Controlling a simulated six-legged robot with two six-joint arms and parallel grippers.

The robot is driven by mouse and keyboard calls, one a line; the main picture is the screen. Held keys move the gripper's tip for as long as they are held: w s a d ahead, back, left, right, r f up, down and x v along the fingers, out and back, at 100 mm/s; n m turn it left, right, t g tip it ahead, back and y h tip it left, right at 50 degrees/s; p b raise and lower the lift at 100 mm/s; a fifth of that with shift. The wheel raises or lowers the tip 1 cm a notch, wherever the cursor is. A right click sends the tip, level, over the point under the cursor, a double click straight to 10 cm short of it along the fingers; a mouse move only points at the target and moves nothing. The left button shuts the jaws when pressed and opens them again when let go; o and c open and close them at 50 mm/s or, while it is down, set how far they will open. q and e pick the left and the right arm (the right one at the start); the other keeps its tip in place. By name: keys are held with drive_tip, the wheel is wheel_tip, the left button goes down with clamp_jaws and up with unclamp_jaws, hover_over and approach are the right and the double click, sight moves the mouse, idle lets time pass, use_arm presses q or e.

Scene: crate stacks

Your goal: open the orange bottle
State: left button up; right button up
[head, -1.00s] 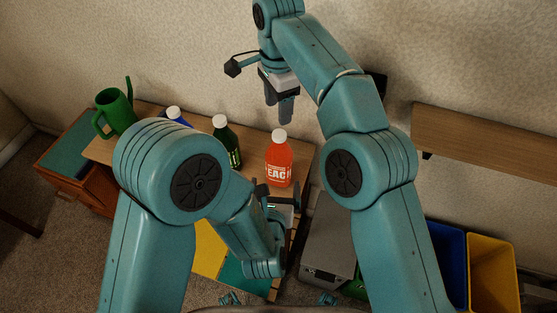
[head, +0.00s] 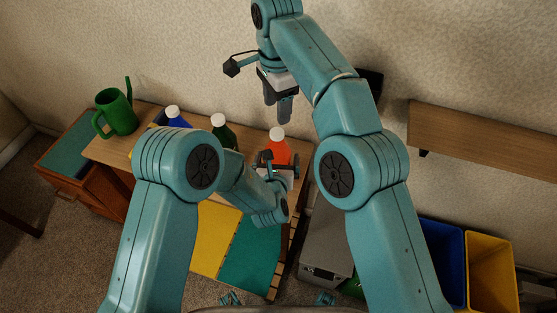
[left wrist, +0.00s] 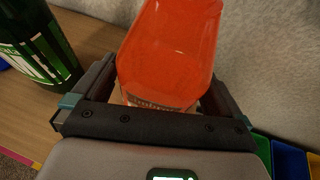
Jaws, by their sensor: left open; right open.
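The orange bottle (head: 279,148) with a white cap (head: 277,133) stands on the wooden table. My left gripper (head: 277,161) is open in front of the bottle's body and hides its lower part. In the left wrist view the bottle (left wrist: 172,50) is large, between the two open fingers; whether they touch it I cannot tell. Its cap is out of that view. My right gripper (head: 277,106) is open, empty, pointing down above the cap with a gap.
A green watering can (head: 117,112) is at the table's far left. A grey appliance (head: 326,240) and blue and yellow bins (head: 492,265) stand to the right.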

sight(277, 132)
use_arm(q)
drive_tip(key=c, duration=1.4)
use_arm(e)
drive_tip(key=m, duration=0.6)
drive_tip(key=shift+m, duration=0.3)
drive_tip(key=m, duration=0.6)
drive_tip(key=shift+f+m, duration=0.1)
drive_tip(key=shift+m, duration=0.3)
drive_tip(key=shift+f, duration=3.95)
